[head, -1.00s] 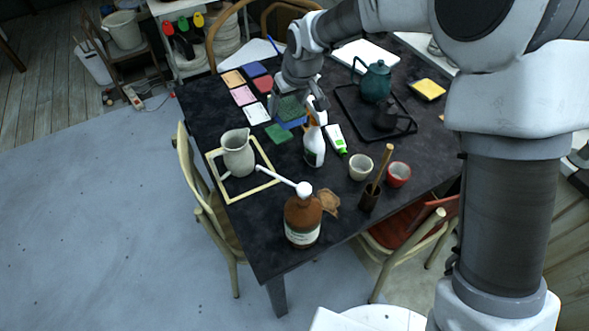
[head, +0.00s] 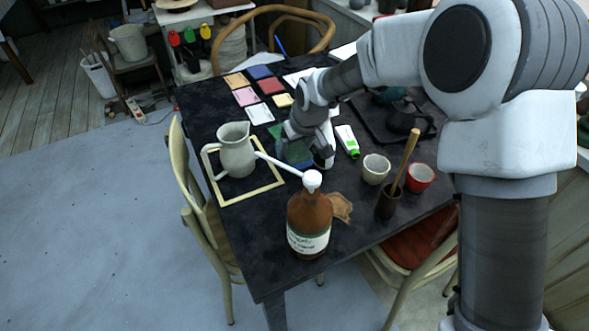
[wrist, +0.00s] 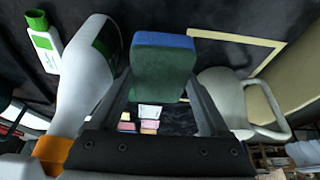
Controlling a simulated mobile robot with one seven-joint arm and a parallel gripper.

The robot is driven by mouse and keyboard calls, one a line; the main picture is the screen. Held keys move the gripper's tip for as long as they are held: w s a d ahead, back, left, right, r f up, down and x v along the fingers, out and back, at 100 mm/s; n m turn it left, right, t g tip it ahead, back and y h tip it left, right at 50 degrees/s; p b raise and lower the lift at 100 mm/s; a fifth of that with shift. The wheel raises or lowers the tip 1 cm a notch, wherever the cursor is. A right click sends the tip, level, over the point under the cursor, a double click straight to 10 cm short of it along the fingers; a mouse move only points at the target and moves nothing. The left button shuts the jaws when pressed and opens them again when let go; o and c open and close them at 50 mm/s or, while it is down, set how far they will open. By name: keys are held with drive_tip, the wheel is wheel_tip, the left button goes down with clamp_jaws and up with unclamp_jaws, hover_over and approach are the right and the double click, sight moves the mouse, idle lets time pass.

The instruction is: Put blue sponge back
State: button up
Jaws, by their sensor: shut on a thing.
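My gripper (head: 300,141) is shut on a block-shaped sponge, low over the dark table beside the pitcher. In the wrist view the sponge (wrist: 162,68) is upright between the two fingers, with a blue end and a green face. In the head view the sponge (head: 297,156) shows partly below my gripper. I cannot tell whether its lower end touches the table. A flat green piece (head: 275,130) lies just behind my gripper, partly covered.
A white spray bottle (wrist: 85,85) stands close beside my gripper, mostly hidden in the head view. A grey-green pitcher (head: 236,152) stands on a pale frame (head: 264,188). A tube (head: 347,141), cups and a brown bottle (head: 309,225) stand nearby. Coloured tiles lie at the back left.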

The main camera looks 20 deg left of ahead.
drive_tip(key=shift+f+b, duration=0.45)
drive_tip(key=shift+f, duration=2.4)
drive_tip(key=shift+f, duration=0.2)
drive_tip(key=o, duration=1)
drive_tip(key=shift+o, duration=0.2)
drive_tip(key=shift+r, duration=0.1)
drive_tip(key=shift+r, duration=0.25)
drive_tip(key=p+v, duration=0.2)
drive_tip(key=v, duration=0.9)
drive_tip(key=shift+d+r, duration=0.2)
drive_tip(key=shift+r, duration=0.1)
